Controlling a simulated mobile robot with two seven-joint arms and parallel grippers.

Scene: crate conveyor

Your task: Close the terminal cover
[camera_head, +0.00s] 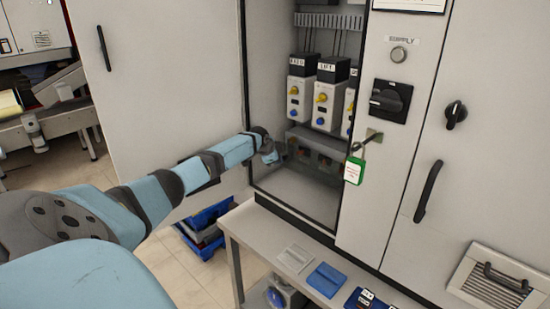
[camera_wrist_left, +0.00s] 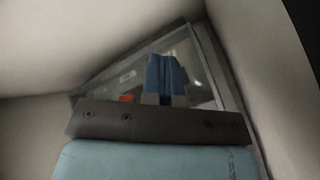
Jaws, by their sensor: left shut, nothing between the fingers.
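The cabinet (camera_head: 255,60) stands open, and my left arm reaches into its lower part. My left gripper (camera_head: 272,157) is small and dark there, beside a low terminal area (camera_head: 318,158) with brownish parts. A greyish see-through panel (camera_head: 300,188) lies below that area and may be the terminal cover; I cannot tell its exact angle. In the left wrist view, my left gripper's blue fingers (camera_wrist_left: 166,75) are shut with nothing between them. They point at a grey-framed clear panel (camera_wrist_left: 205,70); I cannot tell whether they touch it. My right gripper is not in view.
Several white breaker units (camera_head: 327,98) hang above the terminal area. A padlock with a green tag (camera_head: 354,170) hangs from the right frame. The open door (camera_head: 165,75) is at left. A bench (camera_head: 255,235) below holds a blue case (camera_head: 326,279). Blue crates (camera_head: 205,225) stand on the floor.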

